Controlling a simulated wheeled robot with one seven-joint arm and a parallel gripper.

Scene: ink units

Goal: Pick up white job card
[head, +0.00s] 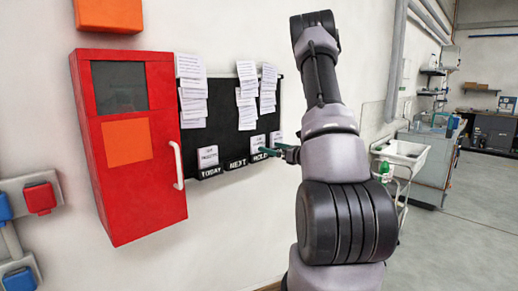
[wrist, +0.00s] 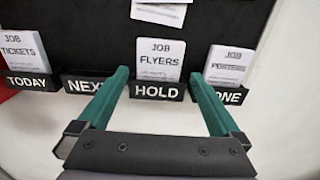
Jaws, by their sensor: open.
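A white job card reading "JOB FLYERS" (wrist: 159,58) stands upright in the pocket labelled HOLD (wrist: 157,91) on a black wall board. The card also shows in the head view (head: 256,142). A "JOB TICKETS" card (wrist: 26,52) stands in the TODAY pocket, and another white job card (wrist: 228,64) stands in the pocket at right, its label partly hidden by my finger. My gripper (wrist: 158,75) is open, with its green fingers on either side of the flyers card in the wrist view. I cannot tell how far the fingertips are from it. The gripper also shows in the head view (head: 273,151).
Papers hang on the black board (head: 222,108) above the pockets. No card shows above the NEXT pocket (wrist: 86,86). A red cabinet (head: 150,190) with a white handle juts out left of the board. A white cart (head: 402,155) stands at right.

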